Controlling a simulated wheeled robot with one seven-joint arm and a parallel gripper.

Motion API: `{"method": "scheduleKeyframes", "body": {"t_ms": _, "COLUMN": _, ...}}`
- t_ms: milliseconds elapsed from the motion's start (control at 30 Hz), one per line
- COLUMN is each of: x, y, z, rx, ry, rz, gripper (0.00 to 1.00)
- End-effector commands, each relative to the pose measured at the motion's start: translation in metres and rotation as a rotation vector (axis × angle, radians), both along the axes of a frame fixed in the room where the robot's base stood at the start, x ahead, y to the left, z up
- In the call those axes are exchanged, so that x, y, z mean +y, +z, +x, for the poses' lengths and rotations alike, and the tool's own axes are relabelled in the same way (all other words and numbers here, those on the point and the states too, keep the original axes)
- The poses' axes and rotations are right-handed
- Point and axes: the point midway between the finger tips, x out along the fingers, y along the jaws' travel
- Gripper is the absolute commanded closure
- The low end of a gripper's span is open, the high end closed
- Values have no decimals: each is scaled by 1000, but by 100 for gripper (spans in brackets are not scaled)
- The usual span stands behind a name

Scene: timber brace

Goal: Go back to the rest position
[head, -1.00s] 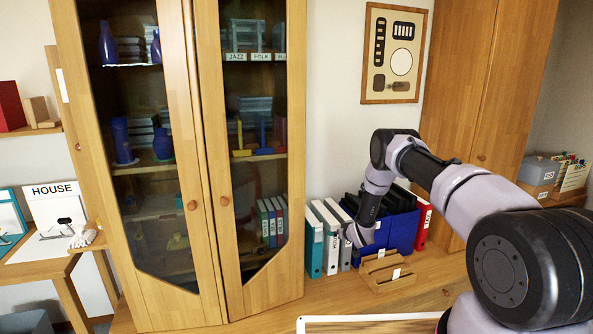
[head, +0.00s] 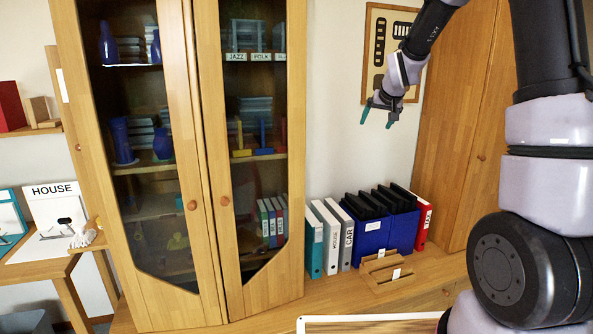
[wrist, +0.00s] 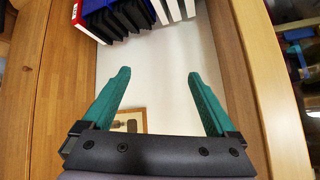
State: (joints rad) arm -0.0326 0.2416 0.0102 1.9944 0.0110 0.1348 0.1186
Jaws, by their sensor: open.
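My gripper (head: 377,115) is raised in the head view, in front of the wall and the framed panel, above the row of binders. Its two green fingers are spread and empty. In the wrist view my gripper (wrist: 157,85) also shows open, with nothing between the fingers but white wall behind. My arm rises on the right side of the head view and hides part of the tall wooden cupboard.
Binders (head: 331,240) and blue file boxes (head: 372,235) stand on the wooden counter beside a small wooden holder (head: 385,272). A glass-door cabinet (head: 205,160) stands left. The framed panel (head: 378,62) hangs behind my gripper. The air above the binders is free.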

Motion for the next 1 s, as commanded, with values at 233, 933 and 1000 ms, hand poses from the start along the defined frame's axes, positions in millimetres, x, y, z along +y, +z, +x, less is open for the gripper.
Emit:
{"method": "scheduleKeyframes", "body": {"t_ms": 233, "x": -6, "y": 73, "z": -119, "rx": 54, "ry": -51, "rz": 69, "gripper": 7}}
{"method": "scheduleKeyframes", "body": {"t_ms": 933, "x": 9, "y": 90, "z": -380, "rx": 191, "ry": -101, "rz": 256, "gripper": 7}}
{"method": "scheduleKeyframes", "body": {"t_ms": 1000, "x": 9, "y": 90, "z": -382, "rx": 193, "ry": -102, "rz": 257, "gripper": 7}}
